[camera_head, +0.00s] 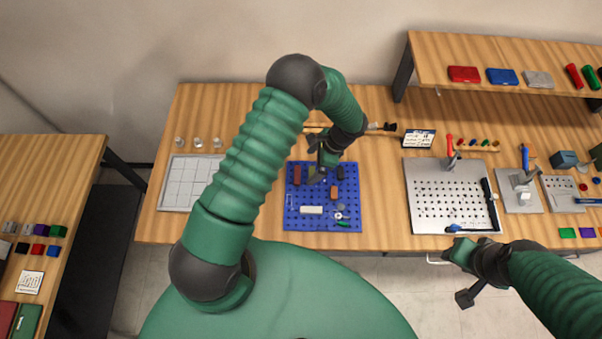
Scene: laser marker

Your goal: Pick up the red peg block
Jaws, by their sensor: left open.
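A blue pegboard (293,222) lies on the table in the middle of the view. A dark red block (297,175) stands near its upper left corner, and a smaller reddish-brown block (334,192) sits right of its middle. I cannot tell for sure which is the red peg block. My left gripper (318,174) is open above the upper part of the board, between and above these two blocks. It hides part of the board below it. My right gripper (462,272) is at the lower right, off the table's front edge and far from the blocks; its jaws are unclear.
The pegboard also holds a white bar (312,210) and small parts. A white grid tray (170,186) lies left of it. A grey perforated plate (425,222) and tools lie to the right. A raised shelf (440,52) is at the back right. Bare table separates board and plate.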

